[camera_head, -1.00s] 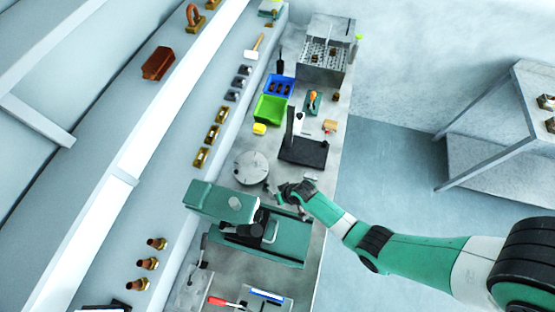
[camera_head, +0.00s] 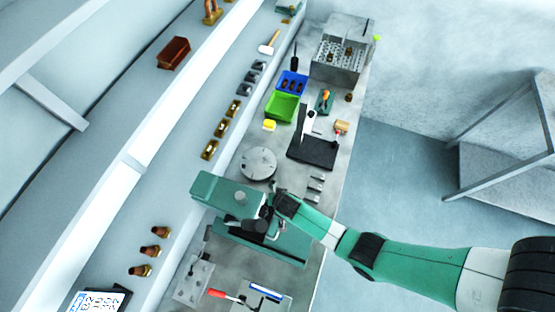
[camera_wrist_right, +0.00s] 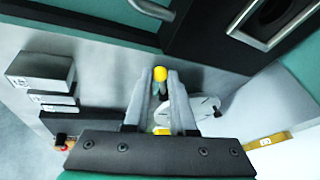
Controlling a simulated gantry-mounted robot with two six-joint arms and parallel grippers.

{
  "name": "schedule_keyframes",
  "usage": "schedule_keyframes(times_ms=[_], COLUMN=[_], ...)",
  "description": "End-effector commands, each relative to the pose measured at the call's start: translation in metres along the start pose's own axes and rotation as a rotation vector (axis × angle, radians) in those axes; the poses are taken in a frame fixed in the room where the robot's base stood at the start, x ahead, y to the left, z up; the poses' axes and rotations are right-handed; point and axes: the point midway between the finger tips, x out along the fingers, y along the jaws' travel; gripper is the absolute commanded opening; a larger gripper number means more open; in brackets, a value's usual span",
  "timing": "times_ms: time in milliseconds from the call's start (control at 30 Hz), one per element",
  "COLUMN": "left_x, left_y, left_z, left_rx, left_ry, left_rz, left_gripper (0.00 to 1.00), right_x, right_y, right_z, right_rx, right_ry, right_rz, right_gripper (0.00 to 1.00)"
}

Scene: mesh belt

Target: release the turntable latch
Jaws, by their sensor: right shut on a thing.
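The turntable (camera_head: 258,163) is a round grey disc with small holes on the bench, just beyond the green machine (camera_head: 228,193). It also shows partly in the right wrist view (camera_wrist_right: 205,108), behind my fingers. My right gripper (camera_head: 274,190) is at the near right side of the disc, close to the green machine. In the right wrist view my right gripper (camera_wrist_right: 160,88) is shut on a thin upright pin with a round yellow knob (camera_wrist_right: 160,73), which appears to be the latch. The knob sticks out past the fingertips. The pin's lower end is hidden. My left gripper is out of view.
Grey blocks (camera_head: 316,187) lie to the right of the disc. A black plate with an upright (camera_head: 312,152), a green bin (camera_head: 282,106) and a blue bin (camera_head: 292,82) stand farther back. A red-handled tool (camera_head: 222,294) lies in front. The belt runs along the left.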

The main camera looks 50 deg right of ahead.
Motion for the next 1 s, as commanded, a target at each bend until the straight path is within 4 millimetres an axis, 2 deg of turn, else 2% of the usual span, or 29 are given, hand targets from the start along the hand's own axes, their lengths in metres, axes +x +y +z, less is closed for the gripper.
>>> schedule_keyframes(times_ms=[367,400,567,867,1000], left_x=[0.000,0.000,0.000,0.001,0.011], left_y=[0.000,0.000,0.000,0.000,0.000], left_z=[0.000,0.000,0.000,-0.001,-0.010], left_rx=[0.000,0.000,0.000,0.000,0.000], left_ry=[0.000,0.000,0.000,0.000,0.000], left_rz=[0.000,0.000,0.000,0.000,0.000], left_gripper=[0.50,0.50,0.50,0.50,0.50], right_x=[0.000,0.000,0.000,-0.001,-0.014], right_y=[0.000,0.000,0.000,-0.001,-0.003], right_z=[0.000,0.000,0.000,0.000,-0.004], right_rx=[0.007,0.007,0.007,0.007,0.005], right_ry=[0.001,0.001,0.001,0.001,0.001], right_rz=[0.003,0.003,0.003,0.003,0.002], right_gripper=[0.00,0.26,0.54,0.54,0.54])
